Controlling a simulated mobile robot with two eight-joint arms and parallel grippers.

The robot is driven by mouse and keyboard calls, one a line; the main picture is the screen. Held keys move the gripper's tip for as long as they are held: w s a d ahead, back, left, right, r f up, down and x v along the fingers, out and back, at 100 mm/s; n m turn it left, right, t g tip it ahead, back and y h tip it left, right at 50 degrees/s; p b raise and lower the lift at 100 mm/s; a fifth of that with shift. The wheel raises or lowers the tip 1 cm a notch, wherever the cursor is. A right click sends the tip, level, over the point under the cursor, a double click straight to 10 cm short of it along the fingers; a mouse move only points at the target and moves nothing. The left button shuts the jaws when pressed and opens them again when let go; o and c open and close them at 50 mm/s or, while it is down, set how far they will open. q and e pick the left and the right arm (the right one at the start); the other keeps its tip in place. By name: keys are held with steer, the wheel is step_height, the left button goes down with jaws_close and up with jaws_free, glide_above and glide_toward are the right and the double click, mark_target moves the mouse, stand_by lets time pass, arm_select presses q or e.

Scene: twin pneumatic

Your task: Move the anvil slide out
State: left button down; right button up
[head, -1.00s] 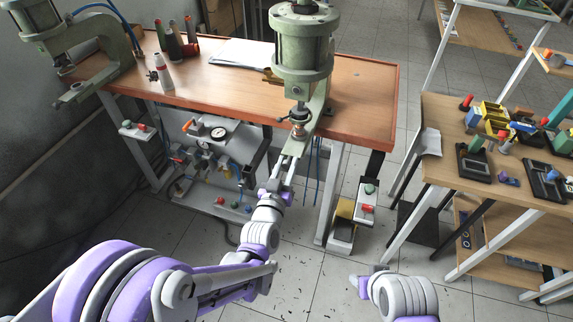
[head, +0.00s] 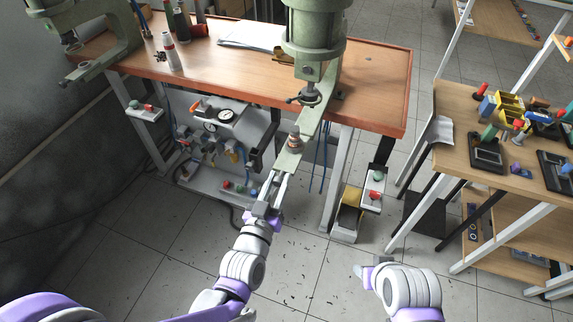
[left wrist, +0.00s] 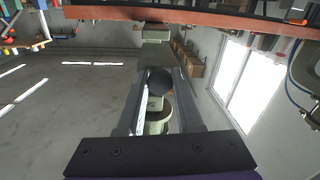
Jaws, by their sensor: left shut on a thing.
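The green press (head: 314,35) stands at the table's front edge. Its anvil slide (head: 313,128), a pale green bar, sticks out from under the ram past the edge toward me. A small metal anvil piece (head: 294,141) stands upright on it, clear of the ram. My left gripper (head: 283,178) is shut at the slide's near end. In the left wrist view, a dark round knob (left wrist: 160,82) sits between the fingers of my left gripper (left wrist: 157,84). My right gripper (head: 362,272) is low at bottom centre, apart from everything; its finger state is unclear.
The wooden table (head: 375,85) holds a second green press (head: 97,35) at left, bottles and papers. Gauges and valves (head: 222,120) hang below. A pedal box (head: 348,214) stands by the right leg.

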arm_select(q)
steer(key=shift+s+a, duration=0.15)
steer(key=shift+s, duration=0.25)
steer(key=c, duration=0.6)
jaws_free()
